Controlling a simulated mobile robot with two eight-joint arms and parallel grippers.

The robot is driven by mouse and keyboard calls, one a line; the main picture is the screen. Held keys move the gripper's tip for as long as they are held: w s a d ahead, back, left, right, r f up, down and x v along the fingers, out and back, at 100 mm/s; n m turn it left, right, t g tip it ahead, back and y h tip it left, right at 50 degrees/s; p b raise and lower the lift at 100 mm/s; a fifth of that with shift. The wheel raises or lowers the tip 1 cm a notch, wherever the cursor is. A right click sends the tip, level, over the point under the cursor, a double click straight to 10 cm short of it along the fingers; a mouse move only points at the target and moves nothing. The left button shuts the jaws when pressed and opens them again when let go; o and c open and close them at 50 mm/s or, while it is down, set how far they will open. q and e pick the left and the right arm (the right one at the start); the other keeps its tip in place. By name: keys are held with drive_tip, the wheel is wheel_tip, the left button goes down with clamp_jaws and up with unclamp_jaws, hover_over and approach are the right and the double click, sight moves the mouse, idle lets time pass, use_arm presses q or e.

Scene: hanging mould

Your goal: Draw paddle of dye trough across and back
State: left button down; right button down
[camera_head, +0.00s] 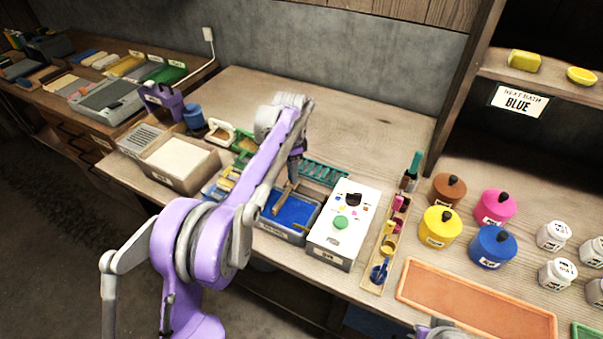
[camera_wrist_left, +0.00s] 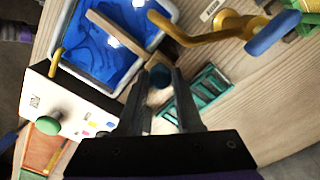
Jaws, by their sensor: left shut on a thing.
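The dye trough (camera_head: 312,206) is a grey-white tray of blue dye near the table's front edge. In the left wrist view the trough (camera_wrist_left: 66,62) fills the upper left, with swirls in the blue. Its paddle (camera_head: 281,200) is a wooden bar lying across the dye; the bar (camera_wrist_left: 116,30) slants toward my fingers in the wrist view. My left gripper (camera_head: 292,184) reaches down at the trough's far side.
A white box with a green button (camera_head: 341,222) stands right beside the trough. A green rack (camera_head: 325,173) lies behind. A brass crank with a blue handle (camera_wrist_left: 220,32) is close to my fingers. Lidded pots and an orange tray (camera_head: 470,300) are right.

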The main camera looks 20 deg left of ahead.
use_arm(q)
drive_tip(key=shift+a, duration=0.2)
drive_tip(key=c, duration=0.6)
unclamp_jaws()
drive_tip(key=shift+a, duration=0.1)
drive_tip(key=shift+r, duration=0.25)
wheel_tip(320, 180, up, 10)
drive_tip(key=shift+r+p, duration=0.15)
drive_tip(key=shift+p, duration=0.35)
